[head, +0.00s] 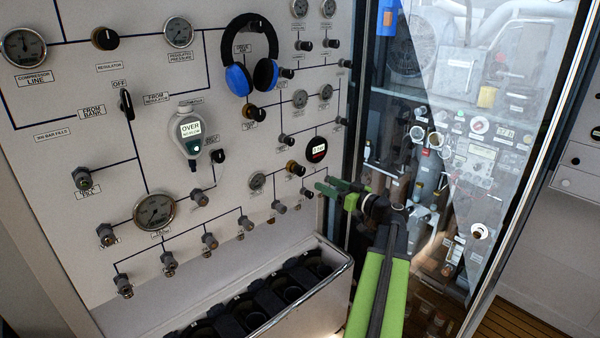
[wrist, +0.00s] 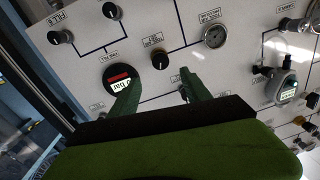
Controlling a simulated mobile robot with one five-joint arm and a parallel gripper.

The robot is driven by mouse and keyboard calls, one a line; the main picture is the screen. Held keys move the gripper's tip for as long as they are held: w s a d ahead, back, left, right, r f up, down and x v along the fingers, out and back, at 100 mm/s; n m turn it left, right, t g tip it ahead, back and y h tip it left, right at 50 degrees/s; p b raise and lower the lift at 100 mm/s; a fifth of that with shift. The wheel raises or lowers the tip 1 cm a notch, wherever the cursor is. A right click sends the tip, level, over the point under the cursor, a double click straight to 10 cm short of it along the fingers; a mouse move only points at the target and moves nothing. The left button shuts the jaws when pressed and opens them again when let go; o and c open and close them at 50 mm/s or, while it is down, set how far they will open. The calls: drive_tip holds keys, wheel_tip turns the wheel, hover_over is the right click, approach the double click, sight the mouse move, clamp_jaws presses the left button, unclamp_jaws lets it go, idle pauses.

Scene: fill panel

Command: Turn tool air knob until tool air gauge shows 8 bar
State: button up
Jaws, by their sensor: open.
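In the wrist view this knob (wrist: 160,59) appears just beyond the gap between my fingertips, apparently untouched. My gripper (head: 326,184) is open and empty, to the lower right of the knob in the head view. Labels are hard to read.
Other fittings (head: 279,206) crowd the panel. Blue and black headphones (head: 252,60) hang above, and a handheld meter (head: 190,133) is mounted left. A bin with round compartments (head: 330,262) juts out below. A glass door (head: 480,180) stands to the right.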

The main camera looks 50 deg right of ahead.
sight(302, 172)
drive_tip(key=w, duration=1.3)
drive_tip(key=c, duration=1.2)
drive_tip(key=shift+a, duration=0.15)
clamp_jaws()
